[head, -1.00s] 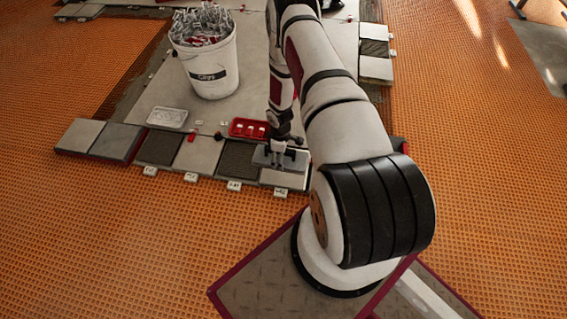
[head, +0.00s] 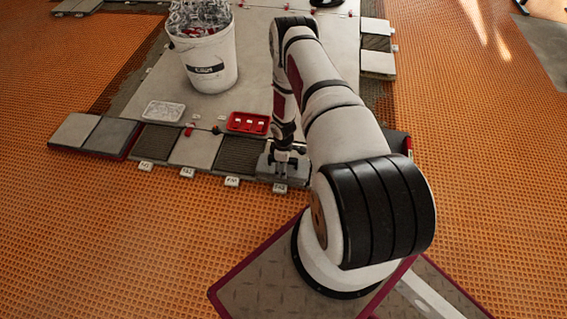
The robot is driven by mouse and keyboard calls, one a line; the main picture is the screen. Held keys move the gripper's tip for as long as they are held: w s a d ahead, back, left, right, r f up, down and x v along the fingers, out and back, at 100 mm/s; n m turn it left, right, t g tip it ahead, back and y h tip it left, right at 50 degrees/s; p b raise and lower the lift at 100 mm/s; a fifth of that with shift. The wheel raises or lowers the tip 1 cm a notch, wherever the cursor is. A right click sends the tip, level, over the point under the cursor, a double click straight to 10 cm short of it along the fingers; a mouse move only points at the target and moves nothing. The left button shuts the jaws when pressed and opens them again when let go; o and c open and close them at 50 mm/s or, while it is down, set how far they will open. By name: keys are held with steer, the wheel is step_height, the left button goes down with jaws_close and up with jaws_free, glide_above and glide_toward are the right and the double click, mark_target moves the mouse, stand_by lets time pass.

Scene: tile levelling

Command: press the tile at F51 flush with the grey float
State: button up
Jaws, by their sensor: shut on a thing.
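My gripper (head: 284,152) is shut on the grey float (head: 297,174) by its handle. The float is over the right-end tile of the front row and covers most or all of its top. I cannot tell whether it touches or presses that tile, or whether the tile is flush. A small white tag (head: 280,188) stands at the front edge below the float; its text is too small to read, so I cannot confirm which position is F51.
A white bucket of clips (head: 210,62) stands on the pale slab behind. A red tray (head: 248,122) and a clear tray (head: 163,111) lie near the row. Light tiles (head: 190,150) alternate with dark bare beds (head: 240,154). Orange matting (head: 120,240) surrounds the slab.

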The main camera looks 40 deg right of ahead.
steer(key=shift+f, duration=0.5)
steer(key=shift+f, duration=0.65)
stand_by(0.9)
steer(key=shift+r, duration=0.1)
steer(key=shift+r, duration=0.55)
